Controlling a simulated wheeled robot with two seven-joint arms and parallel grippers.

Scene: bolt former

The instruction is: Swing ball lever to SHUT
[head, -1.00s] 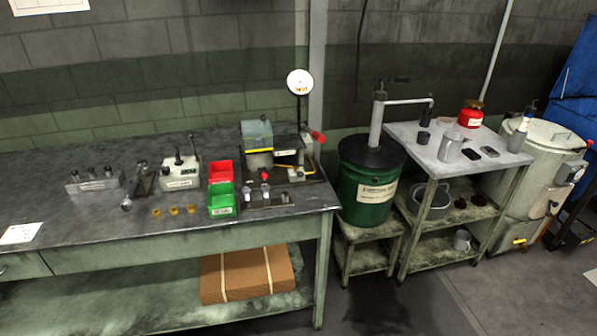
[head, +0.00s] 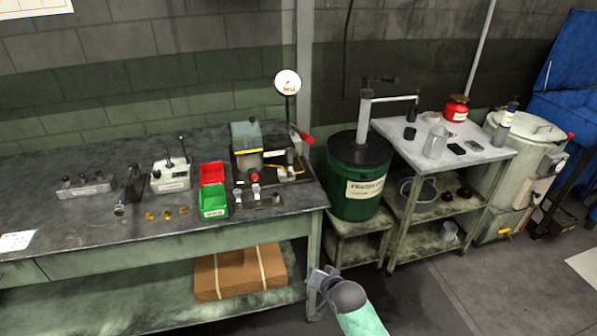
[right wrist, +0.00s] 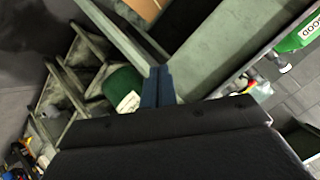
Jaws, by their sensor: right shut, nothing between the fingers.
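A bench machine (head: 258,165) with a round dial stands at the right end of the workbench in the head view. A red-ended handle (head: 303,136) sticks out at its right side and a red knob (head: 254,176) sits at its front. A steel tank (head: 515,180) at the far right has a small yellow fitting (head: 505,233) low on it. I cannot tell which of these is the ball lever, and no SHUT mark is readable. My right gripper (head: 316,288) is in front of the bench's right leg, away from all of them. Its fingers (right wrist: 157,87) are together and empty. My left gripper is not in view.
The workbench (head: 100,225) carries a red bin (head: 212,172), a green bin (head: 213,202) and small tools. A green drum (head: 357,185) stands on a low stand beside a side table (head: 400,137). A cardboard box (head: 240,273) lies on the bench shelf. Floor at the lower right is open.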

